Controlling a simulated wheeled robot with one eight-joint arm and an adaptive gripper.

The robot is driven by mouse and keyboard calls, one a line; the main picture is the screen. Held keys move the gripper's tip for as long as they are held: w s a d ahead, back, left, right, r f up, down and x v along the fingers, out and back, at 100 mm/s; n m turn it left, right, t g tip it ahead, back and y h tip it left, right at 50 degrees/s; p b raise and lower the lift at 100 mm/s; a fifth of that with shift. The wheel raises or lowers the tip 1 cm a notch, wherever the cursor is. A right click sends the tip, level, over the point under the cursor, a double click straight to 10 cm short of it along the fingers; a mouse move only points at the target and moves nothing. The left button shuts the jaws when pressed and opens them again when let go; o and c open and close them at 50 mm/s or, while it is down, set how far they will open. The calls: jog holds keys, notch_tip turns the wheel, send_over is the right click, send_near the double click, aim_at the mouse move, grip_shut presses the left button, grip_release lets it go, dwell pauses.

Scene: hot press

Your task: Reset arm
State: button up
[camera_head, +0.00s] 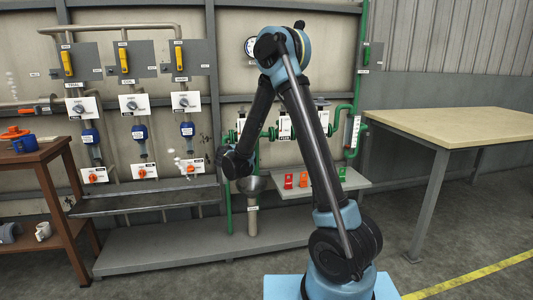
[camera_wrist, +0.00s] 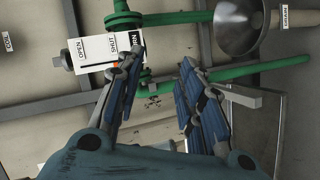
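My arm stands raised in the middle of the head view, bent at a high elbow, with its forearm reaching down and to the left. My gripper (camera_wrist: 160,62) is open and empty in the wrist view, its two blue-padded fingers apart. In the head view the dark end of the arm is by the wall fixtures, and I cannot make out its fingers there. A white plate marked OPEN and SHUT (camera_wrist: 97,50) lies beyond the left finger, on green piping (camera_wrist: 165,18). I cannot tell whether the finger touches it.
A metal funnel (camera_head: 252,184) is close to the arm's end; it also shows in the wrist view (camera_wrist: 240,25). Valve panels (camera_head: 133,103) line the wall at left. A brown table (camera_head: 50,150) stands far left, and a bare wooden-topped table (camera_head: 460,123) at right.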

jog(key=s+d+r+m+g+h, duration=0.1)
jog(key=s+d+r+m+g, duration=0.15)
jog(key=d, duration=0.55)
jog(key=s+d+r+m+g+h, duration=0.15)
jog(key=s+d, duration=0.25)
jog(key=d, duration=0.4)
jog(key=s+d+r+m+g, duration=0.2)
jog(key=s+d+m+g, duration=0.1)
jog(key=s+d, duration=0.85)
jog(key=s+d+f+m+g+y, duration=0.1)
jog(key=s+f+m, duration=0.1)
jog(key=s, duration=0.8)
jog(key=s+d+f+m+g+y, duration=0.2)
jog(key=s+f, duration=0.2)
jog(key=s, duration=0.6)
jog(key=s+d+f+m+g+y, duration=0.1)
jog(key=s+d+f+m+g, duration=0.1)
jog(key=s, duration=0.8)
jog(key=shift+s+f, duration=0.4)
jog(key=shift+f, duration=0.15)
jog(key=shift+y, duration=0.25)
jog(key=shift+w+f, duration=0.2)
jog(key=shift+w, duration=0.25)
